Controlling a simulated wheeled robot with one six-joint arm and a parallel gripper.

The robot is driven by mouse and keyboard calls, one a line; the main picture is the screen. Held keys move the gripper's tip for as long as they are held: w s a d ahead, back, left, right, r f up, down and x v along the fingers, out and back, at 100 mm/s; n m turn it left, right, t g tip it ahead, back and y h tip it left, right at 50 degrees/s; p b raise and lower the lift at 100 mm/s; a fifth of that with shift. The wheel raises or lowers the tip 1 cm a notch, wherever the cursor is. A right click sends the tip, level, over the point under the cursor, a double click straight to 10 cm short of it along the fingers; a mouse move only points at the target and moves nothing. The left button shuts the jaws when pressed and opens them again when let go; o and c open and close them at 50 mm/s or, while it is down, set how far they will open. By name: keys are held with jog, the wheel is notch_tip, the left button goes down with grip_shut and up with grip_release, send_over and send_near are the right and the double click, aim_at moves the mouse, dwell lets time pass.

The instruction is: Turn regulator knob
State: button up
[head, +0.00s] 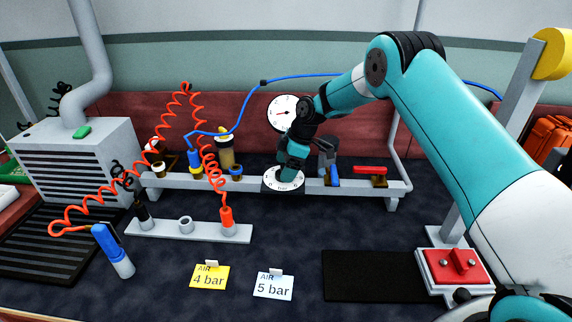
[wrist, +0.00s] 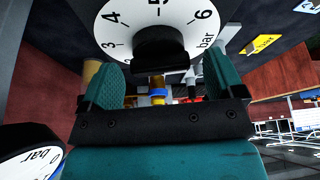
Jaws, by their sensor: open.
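The regulator's white dial (wrist: 120,22) fills the top of the wrist view, with 3, 4, 5, 6 and "bar" printed on it. Its black knob (wrist: 160,48) stands at the dial's centre, near the 5. My gripper (wrist: 160,68) is open, its teal fingers apart on either side of the knob, with a visible gap on each side. In the head view my gripper (head: 292,164) is over the dial (head: 283,185) on the grey rail, and hides the knob. The round white pressure gauge (head: 283,110) stands behind my wrist; part of it shows in the wrist view (wrist: 32,155).
A yellow "AIR 4 bar" card (head: 209,277) and a white "AIR 5 bar" card (head: 273,285) stand in front. Orange coiled hoses (head: 183,95) and a blue hose (head: 245,105) rise at left. A red lever (head: 370,170) is right of the regulator. A black mat (head: 370,275) is bare.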

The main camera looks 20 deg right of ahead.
jog(key=c, duration=0.9)
